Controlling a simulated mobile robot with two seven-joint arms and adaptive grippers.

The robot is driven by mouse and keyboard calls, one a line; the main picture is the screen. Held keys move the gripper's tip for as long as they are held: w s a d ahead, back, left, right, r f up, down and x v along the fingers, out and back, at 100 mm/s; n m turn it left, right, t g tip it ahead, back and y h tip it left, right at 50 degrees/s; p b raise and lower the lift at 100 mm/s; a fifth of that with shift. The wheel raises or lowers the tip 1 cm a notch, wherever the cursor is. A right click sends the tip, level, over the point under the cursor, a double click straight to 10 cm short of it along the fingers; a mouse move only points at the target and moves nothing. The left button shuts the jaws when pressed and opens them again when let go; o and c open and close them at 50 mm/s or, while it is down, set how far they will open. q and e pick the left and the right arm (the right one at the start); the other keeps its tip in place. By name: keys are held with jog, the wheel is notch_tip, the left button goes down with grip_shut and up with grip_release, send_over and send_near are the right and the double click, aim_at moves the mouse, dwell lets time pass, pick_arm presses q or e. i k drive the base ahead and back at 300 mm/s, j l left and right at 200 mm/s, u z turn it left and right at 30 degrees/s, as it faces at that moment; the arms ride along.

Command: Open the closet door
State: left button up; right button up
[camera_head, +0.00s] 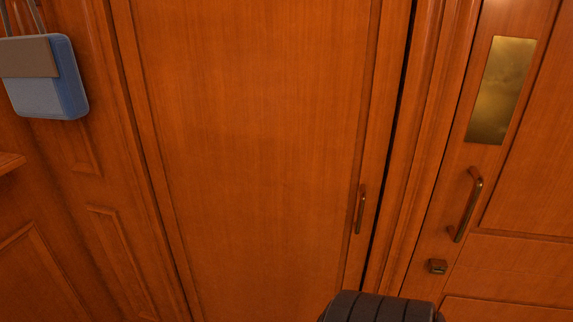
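The closet door (250,150) is a tall, plain orange-brown wooden panel filling the middle of the head view. A dark gap runs down its right edge, and the door looks shut or nearly so. Its handle (361,209) is a small vertical metal bar near the right edge. A dark ribbed part of my own body shows at the bottom edge, below and right of the handle. I cannot tell which part it is. No gripper fingers show, and nothing is seen touching the handle.
To the right is another wooden door with a brass plate (501,90), a larger bar handle (467,205) and a small lock (437,266). A blue and brown bag (43,78) hangs at the upper left. A wooden ledge (10,162) juts in at the left edge.

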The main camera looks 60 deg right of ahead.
aim_at(264, 127)
jog(key=z, duration=1.7)
